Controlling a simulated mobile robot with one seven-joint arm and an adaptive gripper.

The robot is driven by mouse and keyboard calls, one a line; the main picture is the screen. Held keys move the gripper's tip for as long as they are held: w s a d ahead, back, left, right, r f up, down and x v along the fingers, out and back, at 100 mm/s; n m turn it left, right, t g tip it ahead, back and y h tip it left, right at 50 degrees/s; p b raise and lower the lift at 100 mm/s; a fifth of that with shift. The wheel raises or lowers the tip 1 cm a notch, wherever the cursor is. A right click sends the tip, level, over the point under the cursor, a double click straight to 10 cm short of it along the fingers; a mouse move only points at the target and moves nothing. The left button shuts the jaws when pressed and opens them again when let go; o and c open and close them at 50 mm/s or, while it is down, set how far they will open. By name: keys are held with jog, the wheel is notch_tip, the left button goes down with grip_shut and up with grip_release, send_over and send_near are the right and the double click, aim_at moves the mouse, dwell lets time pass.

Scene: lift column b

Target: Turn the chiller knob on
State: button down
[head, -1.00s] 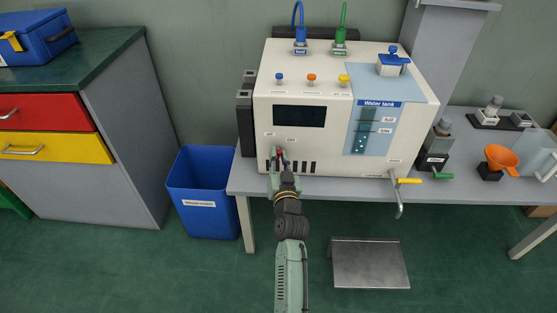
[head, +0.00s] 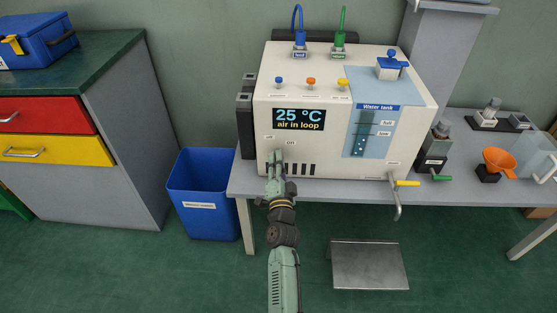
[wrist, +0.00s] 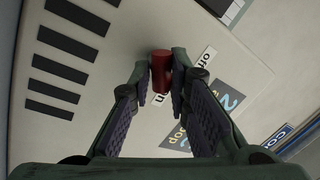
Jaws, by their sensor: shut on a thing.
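The white chiller (head: 330,150) stands on the grey bench. Its display (head: 299,119) is lit and reads 25 °C, air in loop. The red knob (wrist: 161,70) shows between my fingertips in the wrist view, beside the "off" and "on" labels. My gripper (head: 276,157) is at the lower left of the chiller's front and is shut on the knob; it hides the knob in the head view. In the wrist view my gripper (wrist: 161,80) has one finger on each side of the knob.
Vent slots (wrist: 70,55) are close to the knob. A yellow-handled drain tap (head: 403,183) sticks out at the chiller's lower right. A blue bin (head: 203,215) stands left of the bench, and a metal step (head: 368,266) lies on the floor.

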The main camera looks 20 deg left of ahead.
jog(key=shift+r+m, duration=0.15)
jog(key=shift+m, duration=0.15)
jog(key=c, duration=1.5)
grip_release()
jog(key=v, duration=0.7)
jog(key=shift+s, duration=0.25)
